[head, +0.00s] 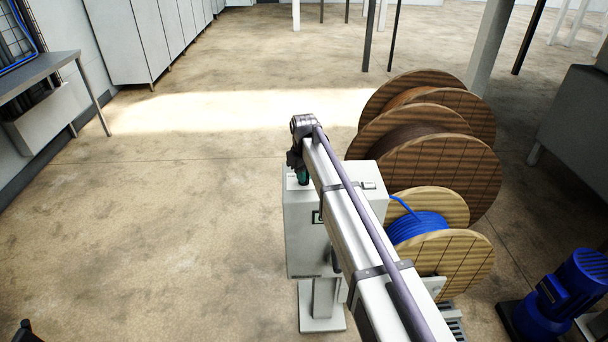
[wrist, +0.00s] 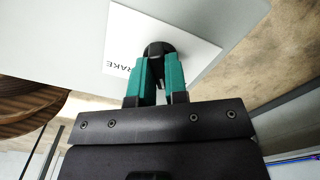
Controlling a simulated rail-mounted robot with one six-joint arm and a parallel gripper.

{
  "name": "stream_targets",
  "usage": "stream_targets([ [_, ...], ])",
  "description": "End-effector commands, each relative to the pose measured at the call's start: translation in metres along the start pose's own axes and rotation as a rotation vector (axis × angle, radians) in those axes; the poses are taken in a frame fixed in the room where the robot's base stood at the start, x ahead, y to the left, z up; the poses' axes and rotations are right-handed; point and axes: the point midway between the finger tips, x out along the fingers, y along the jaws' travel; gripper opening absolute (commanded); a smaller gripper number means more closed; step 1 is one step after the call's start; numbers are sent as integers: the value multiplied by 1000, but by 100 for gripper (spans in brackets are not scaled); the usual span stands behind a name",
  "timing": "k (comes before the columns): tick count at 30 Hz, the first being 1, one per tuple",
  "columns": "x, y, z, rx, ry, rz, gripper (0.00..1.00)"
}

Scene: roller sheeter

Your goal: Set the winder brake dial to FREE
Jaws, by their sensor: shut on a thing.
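The brake dial (wrist: 159,47) is a round black knob on a white label plate (wrist: 133,38) in the wrist view. The letters "RAKE" show on the plate; any position marks are hidden, so I cannot tell the dial's setting. My gripper (wrist: 158,68) has teal fingers, shut on the dial from both sides. In the head view my gripper (head: 303,176) is at the top of the pale grey control box (head: 303,235), and my arm partly covers the box. The dial itself cannot be made out there.
Large wooden reels (head: 440,165) stand right of the box, with a smaller reel of blue cable (head: 418,227) nearer. A blue motor (head: 570,290) is at the lower right. A bench (head: 40,75) stands far left. The floor left of the box is clear.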

Motion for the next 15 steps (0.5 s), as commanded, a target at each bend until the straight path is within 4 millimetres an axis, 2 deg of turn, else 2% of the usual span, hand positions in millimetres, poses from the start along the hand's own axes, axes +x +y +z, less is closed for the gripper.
stream_targets([
  [15,0,0,0,-40,0,0,0],
])
